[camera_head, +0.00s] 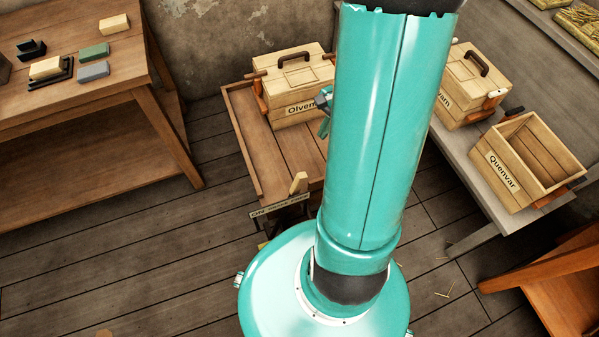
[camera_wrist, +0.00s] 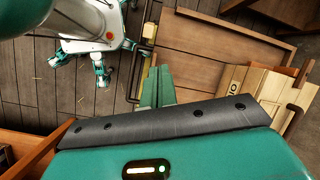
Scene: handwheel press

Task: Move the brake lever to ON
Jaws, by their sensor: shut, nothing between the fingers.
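The brake lever (camera_head: 299,183) is a pale wooden handle at the front edge of a wooden cart, above a label plate (camera_head: 280,207) that reads ON at its left end; the rest is too small to read surely. The lever leans a little, and its lower part is partly hidden by the plate and my arm. In the wrist view a pale upright piece (camera_wrist: 149,33) at the cart's edge looks like the lever. My gripper (camera_wrist: 158,86) is shut and empty, its teal fingers over the cart's edge, apart from the lever. In the head view it is mostly hidden behind my arm.
The cart (camera_head: 243,140) bears a wooden box marked "Olvern" (camera_head: 290,88), close to my gripper. A grey bench (camera_head: 455,160) at right holds another lidded box (camera_head: 470,85) and the open "Quenvar" crate (camera_head: 505,175). A wooden table (camera_head: 95,100) stands left. Floor between table and cart is clear.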

